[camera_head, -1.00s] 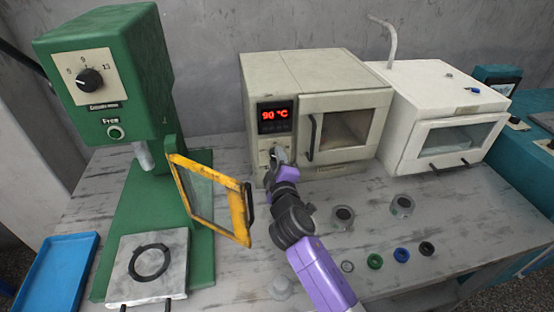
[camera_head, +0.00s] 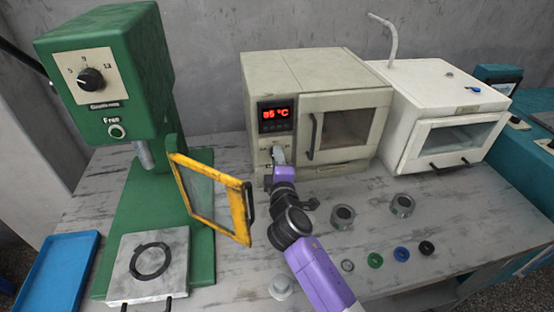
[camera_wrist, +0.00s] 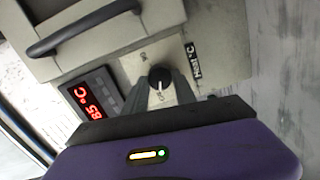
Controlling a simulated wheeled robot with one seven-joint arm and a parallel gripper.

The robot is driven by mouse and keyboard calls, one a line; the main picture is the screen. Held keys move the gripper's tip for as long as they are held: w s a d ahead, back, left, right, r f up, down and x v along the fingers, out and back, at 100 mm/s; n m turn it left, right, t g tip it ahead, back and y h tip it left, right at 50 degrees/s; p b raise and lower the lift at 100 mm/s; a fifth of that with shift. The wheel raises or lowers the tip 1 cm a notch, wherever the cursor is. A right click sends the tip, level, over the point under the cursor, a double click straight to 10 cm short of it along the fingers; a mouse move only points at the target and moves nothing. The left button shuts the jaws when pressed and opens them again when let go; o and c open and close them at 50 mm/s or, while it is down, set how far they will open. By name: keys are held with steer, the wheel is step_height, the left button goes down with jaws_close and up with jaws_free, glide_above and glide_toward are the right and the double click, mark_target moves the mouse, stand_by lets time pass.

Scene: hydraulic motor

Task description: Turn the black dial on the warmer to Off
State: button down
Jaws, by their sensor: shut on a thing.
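The warmer (camera_head: 300,75) is a beige box at the back middle of the table. Its red display (camera_head: 275,114) reads 85 °C, and its door with a dark handle is closed. Below the display is the black dial, hidden by my gripper in the head view. In the wrist view the black dial (camera_wrist: 159,79) shows on a light plate, with its white mark pointing down the picture. My gripper (camera_head: 277,155) is at the warmer's front; in the wrist view its grey fingers (camera_wrist: 160,95) are shut around the dial.
A green press (camera_head: 105,75) with an open yellow-framed guard (camera_head: 246,212) stands left of my arm. A white oven (camera_head: 440,110) stands right of the warmer. Metal cups (camera_head: 402,205) and several small rings (camera_head: 402,254) lie on the table right of my arm.

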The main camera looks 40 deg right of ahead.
steer(key=c, duration=1)
jaws_free()
steer(key=b+v, duration=0.1)
steer(key=v, duration=0.6)
steer(key=shift+s+a, duration=0.25)
steer(key=shift+s, duration=0.1)
